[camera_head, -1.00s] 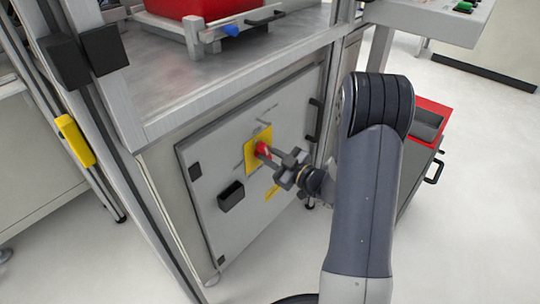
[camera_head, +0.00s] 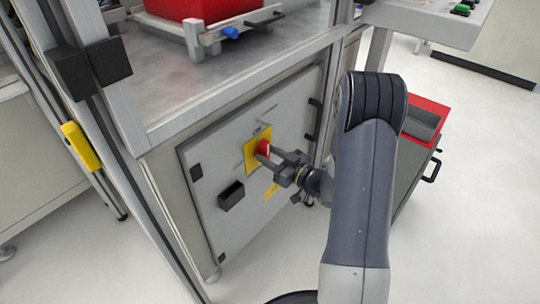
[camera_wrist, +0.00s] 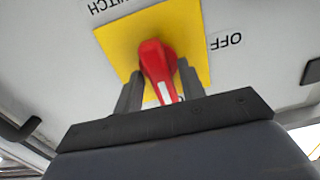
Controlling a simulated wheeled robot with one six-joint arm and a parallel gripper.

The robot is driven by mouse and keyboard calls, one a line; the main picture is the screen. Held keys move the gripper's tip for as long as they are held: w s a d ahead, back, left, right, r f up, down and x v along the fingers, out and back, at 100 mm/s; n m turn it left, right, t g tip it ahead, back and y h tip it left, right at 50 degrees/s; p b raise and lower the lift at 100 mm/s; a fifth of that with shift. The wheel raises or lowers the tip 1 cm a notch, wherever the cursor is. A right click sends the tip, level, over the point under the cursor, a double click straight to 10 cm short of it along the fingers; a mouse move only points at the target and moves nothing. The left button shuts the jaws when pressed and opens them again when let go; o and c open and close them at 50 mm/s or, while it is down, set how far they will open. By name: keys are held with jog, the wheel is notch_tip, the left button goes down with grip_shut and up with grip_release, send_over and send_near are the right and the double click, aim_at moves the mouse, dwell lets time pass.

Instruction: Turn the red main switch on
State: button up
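The red main switch (camera_head: 263,147) sits on a yellow plate (camera_head: 251,158) on the grey cabinet door. The wrist view shows the red handle (camera_wrist: 158,65) close up on its yellow plate (camera_wrist: 190,35). The picture is upside down there, with "OFF" to the right; the handle's white mark points toward the bottom of the picture, away from "OFF". My gripper (camera_head: 271,157) is at the switch. In the wrist view, my gripper's fingers (camera_wrist: 160,88) stand on both sides of the handle, apart, with a gap at the left finger. Contact at the right finger is unclear.
A red-topped drawer unit (camera_head: 425,120) stands right of my arm.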

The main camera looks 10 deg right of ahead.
jog(key=shift+o, duration=0.4)
jog(key=shift+s, duration=0.1)
jog(key=p+v, duration=0.1)
jog(key=v, duration=0.9)
jog(key=shift+s+d+p, duration=0.2)
jog(key=shift+s+p, duration=0.05)
jog(key=shift+p, duration=0.05)
jog(key=b+x, duration=0.1)
jog(key=x, duration=0.9)
jog(key=shift+w+a+b, duration=0.2)
jog(key=shift+b, duration=0.1)
jog(key=shift+w+f, duration=0.1)
jog(key=shift+w, duration=0.1)
jog(key=shift+n, duration=0.6)
jog(key=shift+m, duration=0.3)
